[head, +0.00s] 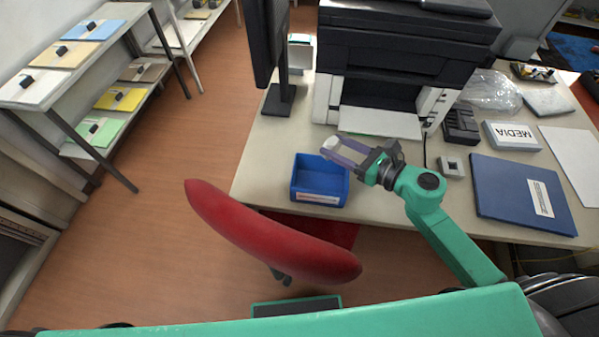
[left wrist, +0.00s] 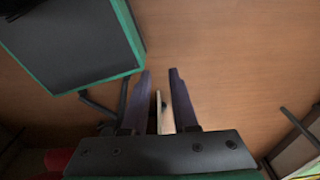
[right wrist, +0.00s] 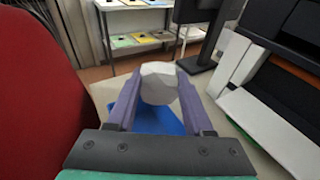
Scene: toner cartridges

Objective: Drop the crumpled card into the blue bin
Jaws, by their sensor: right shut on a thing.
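The crumpled card (head: 331,143) is a small white lump. My right gripper (head: 343,154) is shut on it, and in the right wrist view the card (right wrist: 159,82) sits between the two purple fingertips (right wrist: 159,90). The blue bin (head: 320,178) is an open tray with a white label, at the table's front left. The card is held over or just behind the bin's back right corner; the exact height is hard to tell. The bin also shows below the card in the right wrist view (right wrist: 158,122). My left gripper (left wrist: 161,78) is open over the floor, its fingers apart.
A printer (head: 405,70) stands behind the bin, with a monitor (head: 266,50) to its left. A blue folder (head: 510,195) and a MEDIA box (head: 512,135) lie at the right. A red chair (head: 270,235) stands before the table. Shelves (head: 75,60) line the left wall.

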